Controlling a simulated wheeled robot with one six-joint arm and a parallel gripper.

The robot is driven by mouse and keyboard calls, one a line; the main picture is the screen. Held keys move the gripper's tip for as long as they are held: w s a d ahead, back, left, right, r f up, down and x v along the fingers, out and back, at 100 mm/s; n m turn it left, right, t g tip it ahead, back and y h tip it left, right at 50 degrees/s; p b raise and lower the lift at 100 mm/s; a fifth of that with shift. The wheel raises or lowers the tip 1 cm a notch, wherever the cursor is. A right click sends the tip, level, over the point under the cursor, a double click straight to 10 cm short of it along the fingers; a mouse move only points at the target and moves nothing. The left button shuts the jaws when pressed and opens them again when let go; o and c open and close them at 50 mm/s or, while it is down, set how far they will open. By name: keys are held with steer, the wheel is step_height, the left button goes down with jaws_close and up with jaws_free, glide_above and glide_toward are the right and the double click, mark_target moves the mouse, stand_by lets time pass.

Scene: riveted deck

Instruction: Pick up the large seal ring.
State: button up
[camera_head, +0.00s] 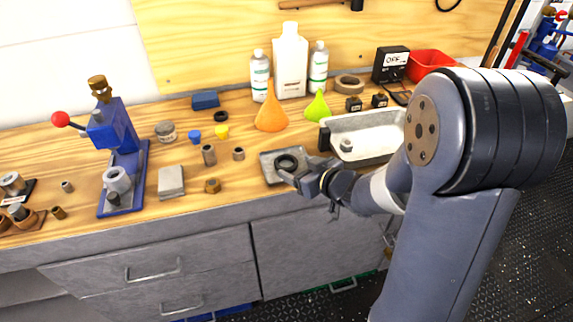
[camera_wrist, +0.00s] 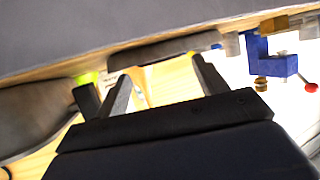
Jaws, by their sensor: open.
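A large black seal ring (camera_head: 287,162) lies in a shallow grey metal tray (camera_head: 268,179) near the front edge of the wooden bench. A smaller black ring (camera_head: 221,116) lies farther back. My gripper (camera_head: 296,172) is open and empty, just to the right of the grey tray and close to the large ring. In the wrist view my open gripper (camera_wrist: 160,78) has its two fingers spread apart. The ring cannot be made out in the wrist view.
A white-lined bin (camera_head: 375,138) stands to the right of the tray. Orange (camera_head: 271,113) and green (camera_head: 317,106) funnels and bottles stand behind. A blue press (camera_head: 115,130) with a red knob stands at the left. Drawers lie below the bench edge.

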mark_target(288, 164)
steer(key=x, duration=0.3)
steer(key=shift+w+f, duration=0.1)
steer(key=shift+c, duration=0.2)
steer(key=c, duration=0.7)
